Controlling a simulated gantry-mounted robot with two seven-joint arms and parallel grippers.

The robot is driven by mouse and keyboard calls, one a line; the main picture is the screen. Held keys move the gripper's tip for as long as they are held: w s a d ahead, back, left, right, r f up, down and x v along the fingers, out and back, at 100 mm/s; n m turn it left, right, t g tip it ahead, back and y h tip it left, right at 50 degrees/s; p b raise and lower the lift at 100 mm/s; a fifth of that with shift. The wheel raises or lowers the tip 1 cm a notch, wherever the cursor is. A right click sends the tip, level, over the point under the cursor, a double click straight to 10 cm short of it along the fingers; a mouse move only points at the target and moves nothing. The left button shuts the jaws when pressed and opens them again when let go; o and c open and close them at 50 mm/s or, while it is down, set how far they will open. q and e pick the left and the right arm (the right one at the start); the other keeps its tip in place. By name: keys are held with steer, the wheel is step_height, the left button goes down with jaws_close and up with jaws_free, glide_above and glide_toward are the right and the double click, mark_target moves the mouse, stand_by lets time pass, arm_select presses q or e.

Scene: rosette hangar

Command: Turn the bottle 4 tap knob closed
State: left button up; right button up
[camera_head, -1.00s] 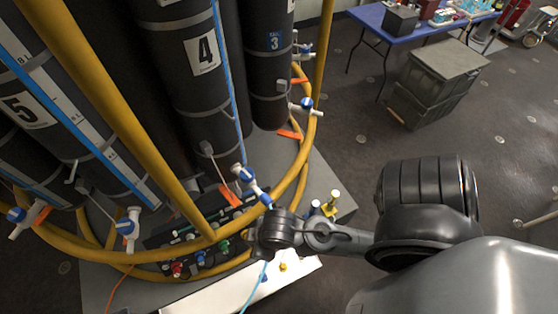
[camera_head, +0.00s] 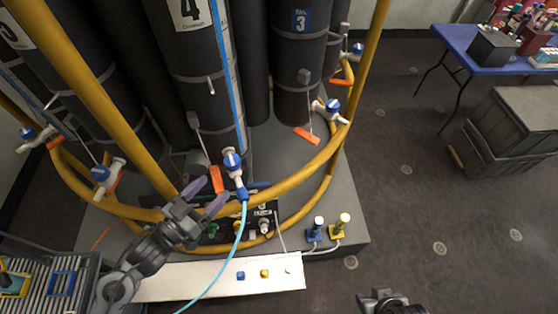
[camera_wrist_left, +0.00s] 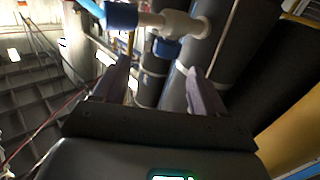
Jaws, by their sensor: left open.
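Bottle 4 (camera_head: 193,50) is a tall dark cylinder with a white number label. Its tap (camera_head: 238,178) is low in front of it, a white body with a blue knob (camera_head: 232,160) and a blue hose fitting. My left gripper (camera_head: 212,193) is open and empty, just left of the tap, its fingers pointing toward it. In the left wrist view the white tap (camera_wrist_left: 180,23) and a blue knob (camera_wrist_left: 166,47) show beyond and between the two spread fingers, apparently not touched. My right gripper (camera_head: 388,302) is partly cut off at the bottom edge; its fingers are unclear.
A yellow ring rail (camera_head: 300,172) runs around the bottles close to the tap. A light blue hose (camera_head: 236,245) hangs from the tap. Bottle 3's tap (camera_head: 330,110) is to the right. A white panel (camera_head: 210,280) lies below.

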mark_target(236, 156)
arm_select(q)
steer(key=shift+m, duration=0.4)
steer(key=x, duration=0.4)
steer(key=b+x, duration=0.1)
steer(key=x, duration=0.3)
steer(key=a+r+x, duration=0.1)
steer(key=x, duration=0.2)
steer(key=shift+w+d+r, duration=0.1)
steer(key=shift+w+d, duration=0.05)
steer(key=shift+w, duration=0.55)
arm_select(e)
step_height(236, 156, down, 2)
steer(key=shift+d+f, duration=0.1)
arm_select(q)
steer(key=c, duration=1)
steer(key=shift+o, duration=0.2)
steer(key=shift+r+m+h+p, duration=0.1)
steer(key=shift+m+h+p, duration=0.4)
steer(key=shift+h, duration=0.3)
steer(key=shift+m+g+h, duration=0.3)
steer(key=shift+g+h, duration=0.1)
steer(key=shift+g, duration=0.1)
steer(key=shift+d, duration=0.1)
arm_select(e)
steer(key=shift+r, duration=0.75)
